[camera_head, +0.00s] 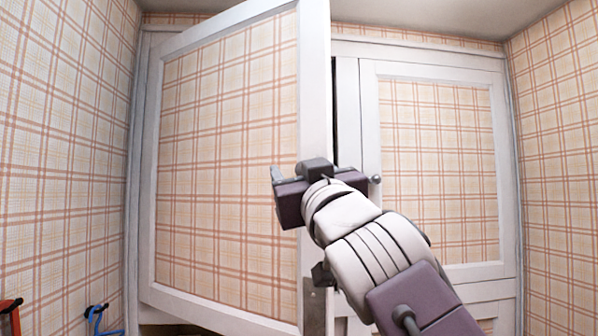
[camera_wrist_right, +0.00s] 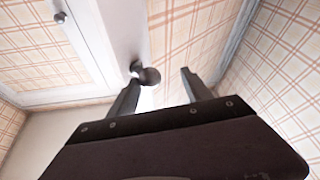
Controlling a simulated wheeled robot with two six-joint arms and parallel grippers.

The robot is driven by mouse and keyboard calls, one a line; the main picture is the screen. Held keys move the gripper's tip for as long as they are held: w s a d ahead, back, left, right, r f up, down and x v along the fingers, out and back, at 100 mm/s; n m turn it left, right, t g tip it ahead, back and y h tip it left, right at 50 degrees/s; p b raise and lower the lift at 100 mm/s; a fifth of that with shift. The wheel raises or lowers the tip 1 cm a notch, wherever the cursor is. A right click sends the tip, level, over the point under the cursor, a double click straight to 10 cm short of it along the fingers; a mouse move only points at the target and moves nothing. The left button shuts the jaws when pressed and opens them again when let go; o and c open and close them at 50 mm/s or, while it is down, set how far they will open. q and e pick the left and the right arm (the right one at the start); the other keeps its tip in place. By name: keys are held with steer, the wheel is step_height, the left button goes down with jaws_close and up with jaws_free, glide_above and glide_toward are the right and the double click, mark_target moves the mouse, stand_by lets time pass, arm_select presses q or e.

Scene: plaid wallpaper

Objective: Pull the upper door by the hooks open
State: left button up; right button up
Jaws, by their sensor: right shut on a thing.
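The upper left door (camera_head: 230,150), a white frame with a plaid panel, stands partly open, its free right edge swung out toward me. It is on the side of the hooks, a red one (camera_head: 12,305) and a blue one (camera_head: 97,318), at the lower left. My right gripper (camera_head: 299,176) is at the door's free edge. In the right wrist view its fingers (camera_wrist_right: 160,85) are at a dark round knob (camera_wrist_right: 150,77), shut on it; the exact contact is partly hidden. My left gripper is not in view.
The upper right door (camera_head: 437,170) is closed, with its own small knob (camera_head: 376,179). A narrow dark gap shows behind the open door's edge. Plaid walls stand close on both sides. My right arm crosses the lower right.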

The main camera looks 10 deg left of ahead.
steer(key=s+a+f+b, duration=0.1)
steer(key=s+f+b, duration=0.3)
steer(key=s, duration=0.5)
steer(key=shift+s+b, duration=0.25)
steer(key=shift+b, duration=1.1)
